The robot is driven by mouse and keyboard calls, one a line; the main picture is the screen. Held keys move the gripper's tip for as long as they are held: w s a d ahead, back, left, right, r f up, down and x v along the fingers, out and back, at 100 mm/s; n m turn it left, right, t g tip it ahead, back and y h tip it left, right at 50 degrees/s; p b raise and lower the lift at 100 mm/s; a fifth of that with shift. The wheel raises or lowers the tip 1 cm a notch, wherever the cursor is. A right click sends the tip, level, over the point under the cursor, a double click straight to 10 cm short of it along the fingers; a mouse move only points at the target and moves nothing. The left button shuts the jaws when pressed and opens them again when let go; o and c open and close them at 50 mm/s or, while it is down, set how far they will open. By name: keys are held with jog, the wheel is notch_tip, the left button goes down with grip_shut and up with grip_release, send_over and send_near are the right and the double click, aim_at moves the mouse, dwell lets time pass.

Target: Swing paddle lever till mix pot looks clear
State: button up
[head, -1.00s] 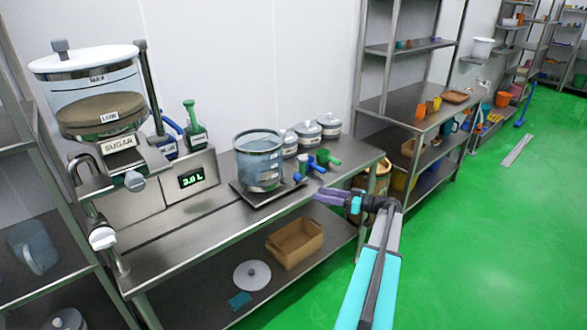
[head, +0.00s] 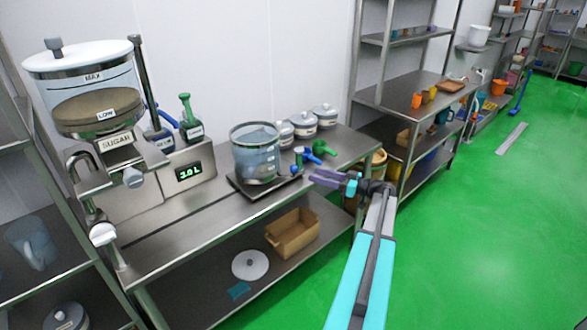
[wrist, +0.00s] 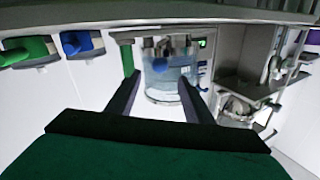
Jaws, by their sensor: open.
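The mix pot (head: 256,158) is a clear cylinder with bluish content. It stands upright on a dark square base on the steel bench. In the wrist view the pot (wrist: 168,86) shows between my fingers, a little beyond them. I cannot tell which part is the paddle lever. My gripper (head: 322,176) is open and empty, right of the pot and apart from it. Its two fingers also frame the pot in the wrist view (wrist: 159,84).
Several lidded pots (head: 304,124) stand behind, near green (head: 320,148) and blue handles. A brown box (head: 293,232) and white lid (head: 250,265) lie below.

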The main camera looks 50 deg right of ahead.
aim_at(294, 169)
jog(key=p+x, duration=0.3)
jog(key=x, duration=0.6)
jog(key=shift+w+p, duration=0.2)
jog(key=shift+p, duration=0.15)
jog(key=shift+w+a, duration=0.3)
jog(key=shift+w, duration=0.35)
grip_shut()
